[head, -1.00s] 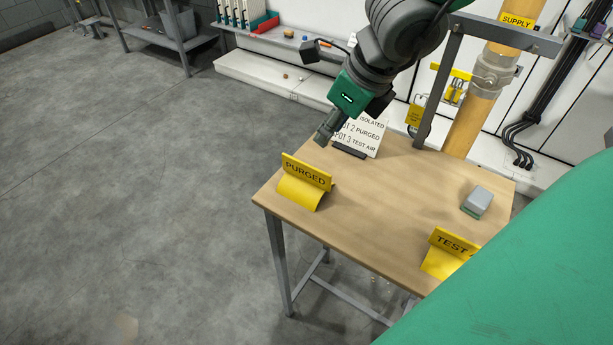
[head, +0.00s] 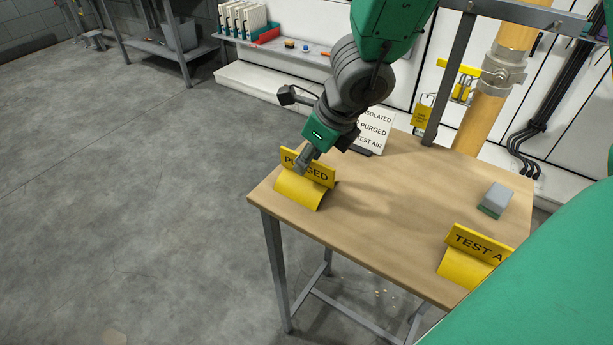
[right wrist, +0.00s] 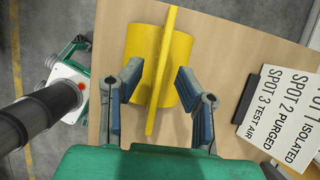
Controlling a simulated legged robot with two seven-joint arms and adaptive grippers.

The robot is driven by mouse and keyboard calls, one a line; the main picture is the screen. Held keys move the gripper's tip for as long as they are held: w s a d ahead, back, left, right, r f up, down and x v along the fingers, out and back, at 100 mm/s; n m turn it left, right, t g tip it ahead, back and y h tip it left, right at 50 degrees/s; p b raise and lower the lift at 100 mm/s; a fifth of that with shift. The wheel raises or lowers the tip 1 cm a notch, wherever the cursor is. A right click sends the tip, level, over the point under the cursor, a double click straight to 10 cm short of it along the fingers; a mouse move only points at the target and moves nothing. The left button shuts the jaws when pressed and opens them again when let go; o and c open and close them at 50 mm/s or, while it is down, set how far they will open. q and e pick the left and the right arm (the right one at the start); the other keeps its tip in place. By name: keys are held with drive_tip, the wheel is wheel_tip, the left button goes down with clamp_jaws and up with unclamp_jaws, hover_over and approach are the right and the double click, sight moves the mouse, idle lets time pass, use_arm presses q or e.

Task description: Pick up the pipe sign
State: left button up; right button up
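The yellow PURGED pipe sign (head: 305,185), an upright plate on a curved saddle, stands at the table's left edge. In the right wrist view, its plate (right wrist: 168,60) is seen edge-on from above. My right gripper (head: 306,162) is at the sign's top and hides some of its letters. In the right wrist view, its two fingers (right wrist: 158,74) are apart, with the plate between them and gaps visible on both sides. A second yellow sign, reading TEST A with the rest cut off (head: 472,255), stands at the table's front right. My left gripper is not in view.
The wooden table (head: 390,225) has a clear middle. A white instruction card (head: 376,130) stands at its back, near my right arm. A grey-and-green block (head: 495,199) lies at the right. A grey post (head: 453,80) and yellow pipe (head: 480,120) rise behind.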

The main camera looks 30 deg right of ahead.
drive_tip(key=shift+w+f, duration=0.3)
drive_tip(key=shift+f, duration=0.25)
drive_tip(key=shift+s+a+r, duration=0.15)
drive_tip(key=shift+f+b, duration=0.3)
drive_tip(key=shift+b, duration=0.1)
clamp_jaws()
